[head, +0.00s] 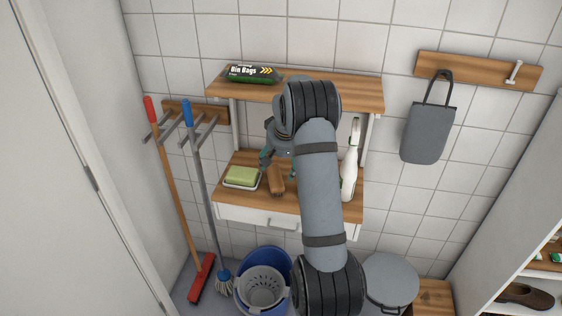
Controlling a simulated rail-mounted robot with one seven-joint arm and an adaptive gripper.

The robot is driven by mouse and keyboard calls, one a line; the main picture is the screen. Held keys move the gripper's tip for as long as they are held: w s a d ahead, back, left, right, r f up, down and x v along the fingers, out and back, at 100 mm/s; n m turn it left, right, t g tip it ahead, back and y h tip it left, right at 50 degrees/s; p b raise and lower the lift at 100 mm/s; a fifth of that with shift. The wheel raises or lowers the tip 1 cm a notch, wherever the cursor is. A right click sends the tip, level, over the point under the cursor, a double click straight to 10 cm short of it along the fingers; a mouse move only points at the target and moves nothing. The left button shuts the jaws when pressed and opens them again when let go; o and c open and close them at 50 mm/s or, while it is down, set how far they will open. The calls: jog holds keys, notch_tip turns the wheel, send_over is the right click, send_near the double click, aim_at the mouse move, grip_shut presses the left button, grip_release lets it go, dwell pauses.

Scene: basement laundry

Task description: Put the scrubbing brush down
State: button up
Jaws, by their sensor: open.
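The scrubbing brush (276,182), a brown wooden block, shows on the wooden surface (233,203) of the white drawer unit, below the upper shelf. My gripper (279,166) is open just above and behind the brush, with its teal fingers on either side of the brush's far end. The arm covers part of the gripper. I cannot tell whether the fingers touch the brush.
A green sponge in a white dish (241,177) sits left of the brush. A white spray bottle (350,173) stands to the right, beside my arm. Bin bags (252,74) lie on the upper shelf (345,91). Buckets (263,280) stand on the floor below.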

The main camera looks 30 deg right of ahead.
aim_at(279, 175)
jog(key=shift+v, duration=1.6)
jog(key=shift+f, duration=0.15)
jog(key=p+x, duration=0.2)
jog(key=x, duration=0.9)
jog(key=shift+w+d+f, duration=0.1)
jog(key=shift+w+f, duration=0.1)
jog(key=shift+o, duration=0.5)
jog(key=shift+d, duration=0.1)
